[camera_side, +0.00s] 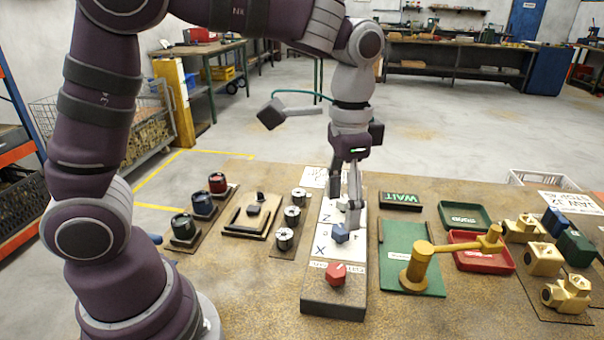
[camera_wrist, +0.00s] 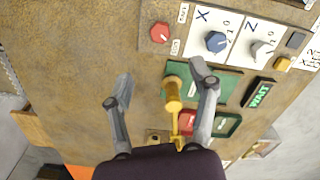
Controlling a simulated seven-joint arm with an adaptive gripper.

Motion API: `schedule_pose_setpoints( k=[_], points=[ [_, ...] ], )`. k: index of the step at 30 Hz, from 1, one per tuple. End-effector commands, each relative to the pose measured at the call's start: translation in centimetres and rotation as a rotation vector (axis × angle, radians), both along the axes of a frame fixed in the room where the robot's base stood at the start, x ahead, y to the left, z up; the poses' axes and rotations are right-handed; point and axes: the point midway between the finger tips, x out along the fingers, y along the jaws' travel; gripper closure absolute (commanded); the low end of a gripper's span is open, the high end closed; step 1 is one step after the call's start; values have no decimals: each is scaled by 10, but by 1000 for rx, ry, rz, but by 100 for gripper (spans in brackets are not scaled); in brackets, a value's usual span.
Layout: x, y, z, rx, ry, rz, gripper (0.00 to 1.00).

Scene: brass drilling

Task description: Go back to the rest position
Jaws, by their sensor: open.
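My gripper (camera_side: 346,190) points down over the far part of the control box (camera_side: 318,302) in the side view. Its two fingers are spread with nothing between them, and they partly hide the panel. In the wrist view, my gripper (camera_wrist: 163,84) shows a wide gap between its fingertips. The box carries a red knob (camera_side: 336,274), a blue knob (camera_side: 340,233) and a grey knob, which shows clearly in the wrist view (camera_wrist: 262,50). From the side I cannot tell how far the fingertips are above the panel; no contact is clear.
A brass swing arm (camera_side: 423,262) stands on a green plate (camera_side: 397,238) right of the box. Beyond it are a red tray (camera_side: 484,262), a green tray (camera_side: 482,226) and brass fittings (camera_side: 566,293). A WAIT sign (camera_side: 400,199) stands behind.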

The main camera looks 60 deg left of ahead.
Motion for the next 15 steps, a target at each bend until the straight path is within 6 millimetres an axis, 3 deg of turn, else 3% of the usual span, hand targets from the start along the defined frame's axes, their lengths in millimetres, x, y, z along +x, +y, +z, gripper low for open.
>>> schedule_pose_setpoints(
  k=[8,15],
  points=[
    [-5,5,8,-3,-35,23,41],
    [-54,40,41,-40,-292,213,41]
  ],
)
